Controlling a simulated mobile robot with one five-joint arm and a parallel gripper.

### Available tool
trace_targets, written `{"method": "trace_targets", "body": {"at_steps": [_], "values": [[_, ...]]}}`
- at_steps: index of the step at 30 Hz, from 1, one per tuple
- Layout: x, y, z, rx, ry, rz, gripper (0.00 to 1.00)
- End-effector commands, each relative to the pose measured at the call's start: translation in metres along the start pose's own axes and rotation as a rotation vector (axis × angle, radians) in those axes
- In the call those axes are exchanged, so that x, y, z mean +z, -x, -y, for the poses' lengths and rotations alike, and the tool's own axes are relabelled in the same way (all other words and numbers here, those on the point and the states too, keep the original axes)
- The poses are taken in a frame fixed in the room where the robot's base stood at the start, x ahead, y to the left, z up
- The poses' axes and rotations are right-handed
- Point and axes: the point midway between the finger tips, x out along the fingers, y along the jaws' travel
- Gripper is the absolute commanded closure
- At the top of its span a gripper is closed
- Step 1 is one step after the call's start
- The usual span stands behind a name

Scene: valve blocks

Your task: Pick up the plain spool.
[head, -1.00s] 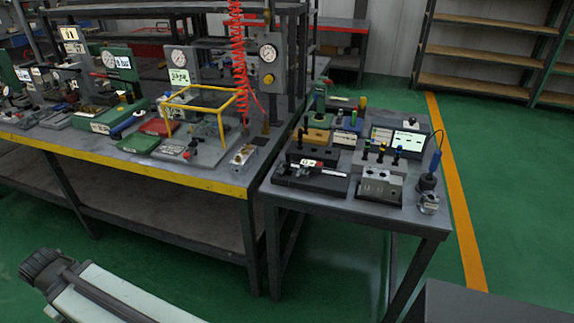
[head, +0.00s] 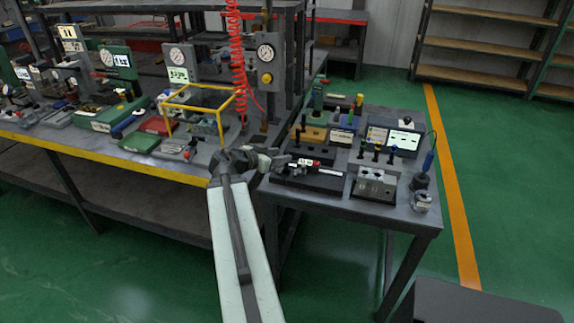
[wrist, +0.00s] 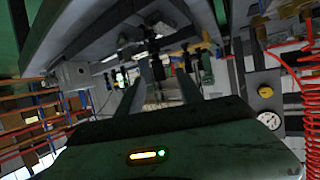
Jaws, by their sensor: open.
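I cannot tell for sure which piece is the plain spool. Small upright spools with dark, blue and green tops stand in the silver valve block (head: 377,182) and the blocks behind it on the small table. A black block (head: 308,175) with a red and white label lies left of the silver block. My gripper (head: 286,161) is at the left edge of the small table, close to the black block, and holds nothing that I can see. In the wrist view its open fingers (wrist: 160,88) point toward dark upright parts; contact is not visible.
A small silver fitting (head: 422,200) and a dark round holder with a blue-handled tool (head: 427,165) stand at the table's right edge. A yellow frame (head: 200,105) and a red coiled hose (head: 237,60) are on the long bench at left.

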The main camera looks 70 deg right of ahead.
Motion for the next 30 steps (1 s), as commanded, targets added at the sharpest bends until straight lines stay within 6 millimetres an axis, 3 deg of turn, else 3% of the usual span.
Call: {"method": "trace_targets", "body": {"at_steps": [3, 8, 16, 23, 28, 30], "values": [[0.003, -0.017, 0.0, 0.002, 0.0, 0.001, 0.57], [0.003, -0.022, 0.0, 0.001, 0.001, 0.002, 0.57], [0.006, -0.066, -0.001, 0.003, 0.001, 0.002, 0.57], [0.003, -0.069, -0.001, 0.001, 0.002, 0.002, 0.57], [0.003, -0.069, -0.002, 0.002, 0.002, 0.002, 0.98], [0.003, -0.069, -0.002, 0.002, 0.002, 0.002, 1.0]]}}
